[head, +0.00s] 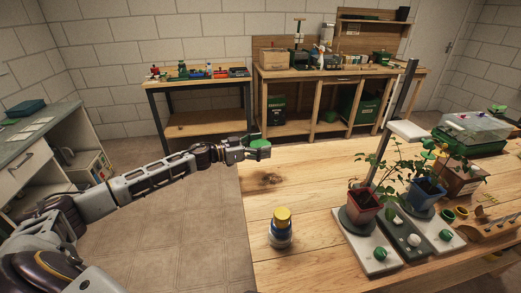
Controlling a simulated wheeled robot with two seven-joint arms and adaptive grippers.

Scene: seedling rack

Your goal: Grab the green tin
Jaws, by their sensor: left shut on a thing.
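My left arm reaches in from the left, and its gripper (262,152) is at the far left corner of the wooden table. The gripper is shut on a small green thing, which looks like the green tin (258,143). Only its green upper part shows; the fingers hide the rest. I cannot tell whether the tin touches the table top or is held above it. My right gripper is not in view.
A yellow-capped jar (281,231) stands on the near left of the wooden table (300,180). Potted plants, a red pot (362,205) and a blue pot (424,192), stand to the right by a dark post (396,115). The table's left middle is clear.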

